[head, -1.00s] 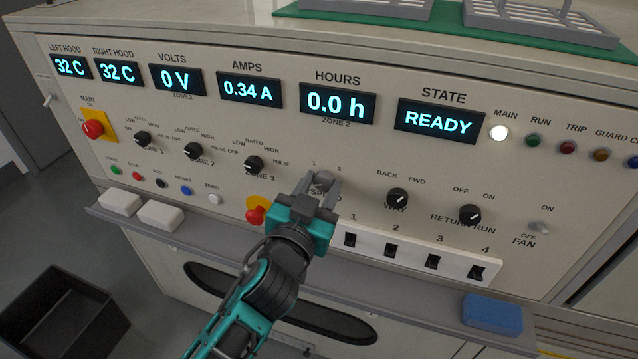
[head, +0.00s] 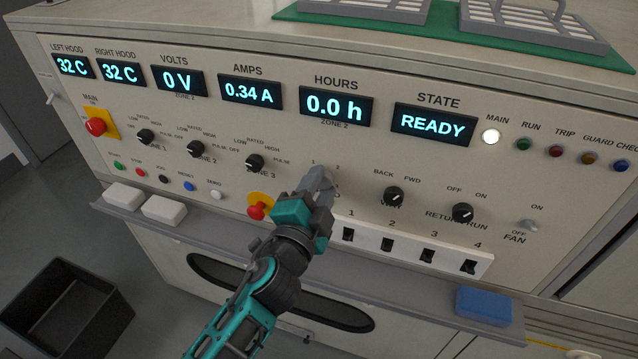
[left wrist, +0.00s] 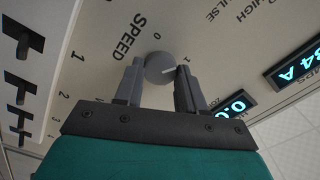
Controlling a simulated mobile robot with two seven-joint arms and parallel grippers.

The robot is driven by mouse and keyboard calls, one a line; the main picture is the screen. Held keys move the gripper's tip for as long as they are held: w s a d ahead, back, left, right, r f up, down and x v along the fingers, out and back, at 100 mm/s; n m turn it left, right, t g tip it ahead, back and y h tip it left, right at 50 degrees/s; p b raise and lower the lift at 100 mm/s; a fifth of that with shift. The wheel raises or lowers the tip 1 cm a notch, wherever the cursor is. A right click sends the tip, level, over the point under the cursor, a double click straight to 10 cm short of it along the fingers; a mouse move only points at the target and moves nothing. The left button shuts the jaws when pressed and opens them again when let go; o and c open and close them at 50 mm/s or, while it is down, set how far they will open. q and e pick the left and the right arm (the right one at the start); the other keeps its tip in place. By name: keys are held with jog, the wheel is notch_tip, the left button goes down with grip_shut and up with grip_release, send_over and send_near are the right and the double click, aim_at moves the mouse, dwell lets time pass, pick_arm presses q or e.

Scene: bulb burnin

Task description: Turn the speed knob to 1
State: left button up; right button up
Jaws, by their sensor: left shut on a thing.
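The speed knob (left wrist: 159,68) is a round grey knob on the sloping panel, with the word SPEED beside it in the left wrist view. A white pointer line on its face points roughly toward the printed 1, close by my right-hand finger in that view. My left gripper (left wrist: 160,82) has one finger on each side of the knob and is shut on it. In the head view my left gripper (head: 318,178) reaches up to the panel and hides most of the knob, with 1 and 2 printed above. My right gripper is not in view.
Zone 3's black knob (head: 254,162) and a red emergency button (head: 257,210) sit left of the gripper. A white switch strip (head: 410,246) and the black way knob (head: 393,195) lie right. The state display (head: 434,124) reads READY. A ledge with a blue block (head: 487,306) runs below.

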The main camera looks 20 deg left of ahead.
pick_arm(q)
jog(key=shift+r+m, duration=0.1)
jog(key=shift+m, duration=1.2)
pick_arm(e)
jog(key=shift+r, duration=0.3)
pick_arm(q)
jog(key=o, duration=1.1)
jog(key=shift+c, duration=0.2)
